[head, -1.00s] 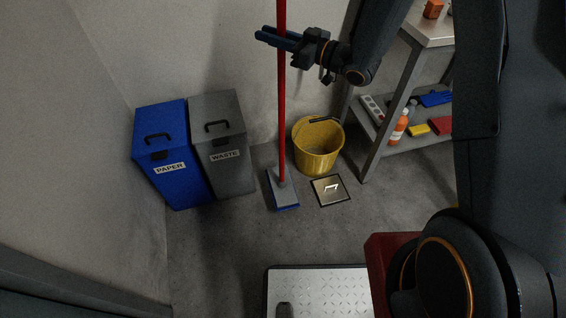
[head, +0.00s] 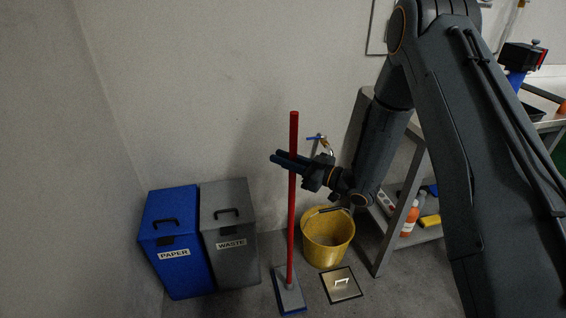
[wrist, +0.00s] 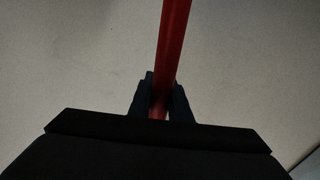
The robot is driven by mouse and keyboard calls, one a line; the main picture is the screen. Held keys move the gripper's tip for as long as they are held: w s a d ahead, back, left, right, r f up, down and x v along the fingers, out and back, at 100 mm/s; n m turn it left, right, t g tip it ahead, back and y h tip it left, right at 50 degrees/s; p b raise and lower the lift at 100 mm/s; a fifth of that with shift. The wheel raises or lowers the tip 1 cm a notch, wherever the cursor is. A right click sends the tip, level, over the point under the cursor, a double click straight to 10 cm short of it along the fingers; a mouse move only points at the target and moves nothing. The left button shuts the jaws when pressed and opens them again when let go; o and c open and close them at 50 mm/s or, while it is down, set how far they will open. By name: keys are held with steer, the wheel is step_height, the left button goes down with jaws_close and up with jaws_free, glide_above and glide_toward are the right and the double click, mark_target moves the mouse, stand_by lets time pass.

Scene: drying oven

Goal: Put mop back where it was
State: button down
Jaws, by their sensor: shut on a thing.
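The mop has a red handle (head: 292,225) and a grey and blue head (head: 290,297). It stands nearly upright, with its head at the floor in front of the wall. I cannot tell whether the head touches the floor. My gripper (head: 284,160) is shut on the upper part of the handle, a little below its top end. In the wrist view the red handle (wrist: 173,45) runs up from between the two dark fingers (wrist: 160,98).
A blue PAPER bin (head: 172,235) and a grey WASTE bin (head: 229,222) stand left of the mop. A yellow bucket (head: 328,238) stands right of it, below a wall tap (head: 322,142). A floor hatch (head: 342,285) lies in front. A shelf table (head: 391,235) stands at the right.

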steer(key=shift+f, duration=0.6)
steer(key=c, duration=2.1)
jaws_free()
steer(key=shift+f, duration=0.2)
steer(key=o, duration=0.5)
steer(key=shift+c, duration=0.2)
steer(key=shift+r, duration=0.1)
steer(key=v, duration=1.2)
steer(key=shift+b, duration=0.4)
